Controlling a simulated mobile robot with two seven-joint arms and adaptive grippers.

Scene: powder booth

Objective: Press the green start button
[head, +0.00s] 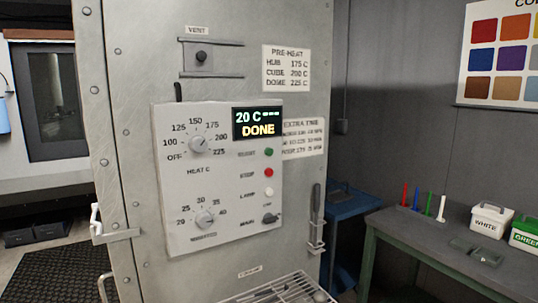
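The green start button (269,152) is a small round button on the right side of the light grey control panel (180,225). The panel is mounted on the metal oven front. A red stop button (268,172) sits just below it, and a white lamp button (268,192) is below that. The display (257,123) at the panel's top right reads "20 C---" and "DONE". The heat dial (199,144) and a lower minutes dial (205,218) are on the left of the panel. Neither of my grippers shows in the head view.
A wire rack (285,291) juts out below the panel. A bench (450,245) at right holds white and green boxes and several coloured sticks. The space before the panel looks clear.

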